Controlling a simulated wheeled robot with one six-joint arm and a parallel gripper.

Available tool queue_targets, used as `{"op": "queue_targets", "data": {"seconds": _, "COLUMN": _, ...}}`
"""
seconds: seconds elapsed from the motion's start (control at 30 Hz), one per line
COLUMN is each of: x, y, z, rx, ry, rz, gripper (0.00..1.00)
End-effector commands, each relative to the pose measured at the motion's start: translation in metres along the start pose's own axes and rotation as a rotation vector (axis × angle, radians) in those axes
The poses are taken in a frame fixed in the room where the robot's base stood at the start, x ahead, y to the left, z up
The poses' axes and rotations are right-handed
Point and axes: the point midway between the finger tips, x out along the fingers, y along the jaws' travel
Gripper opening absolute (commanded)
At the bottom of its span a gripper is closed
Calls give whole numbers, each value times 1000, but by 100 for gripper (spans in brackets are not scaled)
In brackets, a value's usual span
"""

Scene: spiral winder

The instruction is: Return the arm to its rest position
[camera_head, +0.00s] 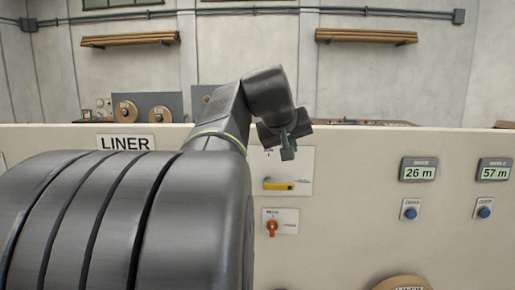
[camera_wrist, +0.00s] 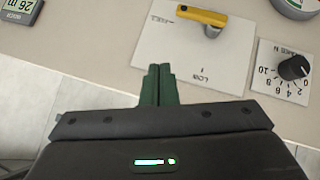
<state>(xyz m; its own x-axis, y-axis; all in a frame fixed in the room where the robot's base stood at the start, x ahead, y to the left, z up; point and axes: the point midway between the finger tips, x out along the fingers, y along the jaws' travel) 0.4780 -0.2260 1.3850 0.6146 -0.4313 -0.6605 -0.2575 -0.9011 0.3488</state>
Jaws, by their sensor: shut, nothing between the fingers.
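My gripper (camera_head: 287,148) is at the end of my arm, which reaches up and over in front of the beige panel in the head view. In the wrist view my gripper (camera_wrist: 159,70) has its two dark green fingers together, with nothing between them. The fingertips point toward a white plate (camera_wrist: 178,62) that carries a yellow lever handle (camera_wrist: 201,16). In the head view the yellow handle (camera_head: 279,186) lies horizontal, below my gripper. The gripper appears apart from it. Part of the plate is hidden behind my gripper.
The beige panel (camera_head: 345,205) holds an orange-red rotary switch (camera_head: 272,228), a display reading 26 m (camera_head: 419,169), another reading 57 m (camera_head: 494,170), and blue buttons. A black dial (camera_wrist: 293,67) shows in the wrist view. A LINER label (camera_head: 125,142) is at left.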

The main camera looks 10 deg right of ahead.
Motion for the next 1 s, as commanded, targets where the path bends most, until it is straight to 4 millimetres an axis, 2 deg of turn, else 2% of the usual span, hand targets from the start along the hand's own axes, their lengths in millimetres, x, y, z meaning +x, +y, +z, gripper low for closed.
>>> {"op": "queue_targets", "data": {"seconds": 0.23, "x": 3, "y": -1, "z": 0, "rx": 0, "ry": 0, "rz": 0, "gripper": 0}}
{"op": "queue_targets", "data": {"seconds": 0.37, "x": 14, "y": -4, "z": -1, "rx": 0, "ry": -2, "rz": 0, "gripper": 0}}
{"op": "queue_targets", "data": {"seconds": 0.83, "x": 103, "y": -27, "z": 0, "rx": -1, "ry": -4, "rz": 0, "gripper": 0}}
{"op": "queue_targets", "data": {"seconds": 1.0, "x": 105, "y": -36, "z": 5, "rx": -78, "ry": -22, "rz": 60, "gripper": 0}}
